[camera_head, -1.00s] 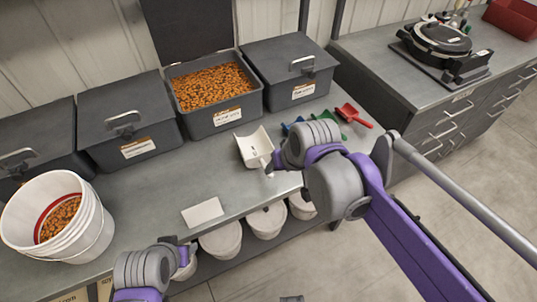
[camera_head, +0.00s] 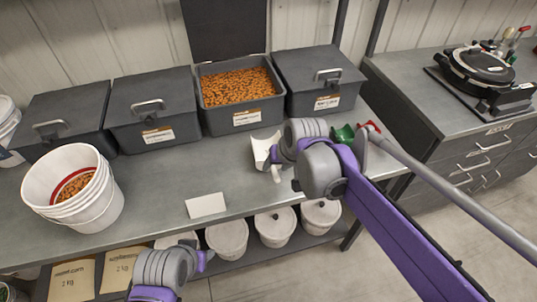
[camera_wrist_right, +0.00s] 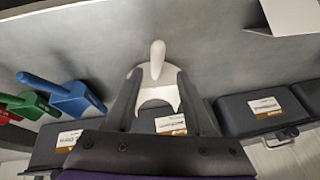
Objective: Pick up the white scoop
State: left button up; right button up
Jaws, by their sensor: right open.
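The white scoop (camera_head: 263,150) lies on the grey bench in front of the open bin, partly hidden by my right arm in the head view. In the right wrist view the scoop (camera_wrist_right: 157,74) shows between the fingers, its handle pointing to the top of the picture. My right gripper (camera_head: 279,166) is open beside the scoop's handle; its two fingers (camera_wrist_right: 158,76) flank the scoop without being closed on it. My left gripper (camera_head: 207,257) is low in front of the bench, away from the scoop; its jaws are too small to read.
An open bin of orange seed (camera_head: 238,88) stands behind, between lidded bins (camera_head: 318,75). Blue (camera_wrist_right: 75,98) and green (camera_wrist_right: 35,106) scoops lie near the white one. A white bucket (camera_head: 95,205) stands left; a blank card (camera_head: 205,205) lies at the front edge.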

aim_at(275, 169)
jog(key=x, duration=0.5)
jog(key=shift+d, duration=0.25)
grip_shut()
